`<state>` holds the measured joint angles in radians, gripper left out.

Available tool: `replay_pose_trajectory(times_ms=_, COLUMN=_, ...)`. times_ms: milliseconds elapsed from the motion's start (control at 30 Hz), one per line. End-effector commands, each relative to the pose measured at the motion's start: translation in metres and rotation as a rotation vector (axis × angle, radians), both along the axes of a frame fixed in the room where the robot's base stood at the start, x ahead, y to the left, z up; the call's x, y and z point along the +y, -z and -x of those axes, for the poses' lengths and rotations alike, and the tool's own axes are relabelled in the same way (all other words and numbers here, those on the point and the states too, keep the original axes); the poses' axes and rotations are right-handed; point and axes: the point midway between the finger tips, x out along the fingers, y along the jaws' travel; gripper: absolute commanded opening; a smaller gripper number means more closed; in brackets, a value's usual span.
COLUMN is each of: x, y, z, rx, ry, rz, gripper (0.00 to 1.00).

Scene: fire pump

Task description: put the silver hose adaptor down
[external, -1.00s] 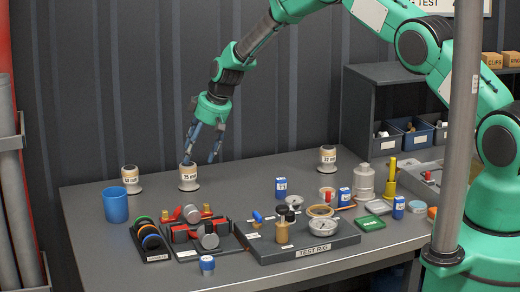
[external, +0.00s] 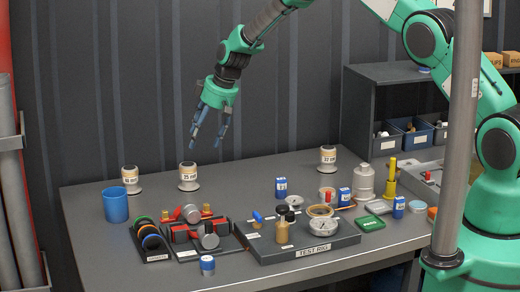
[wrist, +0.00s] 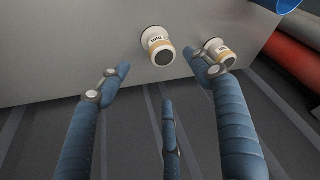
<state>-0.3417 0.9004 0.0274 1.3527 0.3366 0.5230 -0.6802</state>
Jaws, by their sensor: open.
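The silver hose adaptor (external: 188,184) stands upright on the table's back left part, with a silver flared base and a cream body labelled 25 mm. It also shows in the wrist view (wrist: 159,47), between my spread fingers in the picture but apart from them. My gripper (external: 205,147) is open and empty, above and slightly right of the adaptor. Its blue fingers point down. A similar labelled piece (external: 130,180) stands to the left, by the blue cup (external: 115,206), and another (external: 327,160) stands at the back right.
A red-and-black tray of fittings (external: 180,253) and the test rig board (external: 310,251) fill the front middle. Small blue boxes, a white bottle (external: 364,183) and a yellow-handled tool (external: 391,178) crowd the right. The back middle of the table is clear.

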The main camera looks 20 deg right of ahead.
Motion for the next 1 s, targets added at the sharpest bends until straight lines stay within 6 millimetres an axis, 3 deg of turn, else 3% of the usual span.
replay_pose_trajectory(times_ms=500, x=0.000, y=0.000, z=0.000, rx=0.000, ry=0.000, rz=0.000, gripper=0.65)
replay_pose_trajectory(times_ms=667, x=-0.003, y=-0.009, z=0.001, rx=-0.002, ry=0.004, rz=-0.001, gripper=0.65)
replay_pose_trajectory(times_ms=867, x=-0.019, y=-0.046, z=0.008, rx=-0.005, ry=0.028, rz=-0.005, gripper=0.65)
replay_pose_trajectory(times_ms=1000, x=-0.039, y=-0.088, z=0.019, rx=-0.008, ry=0.057, rz=-0.008, gripper=0.65)
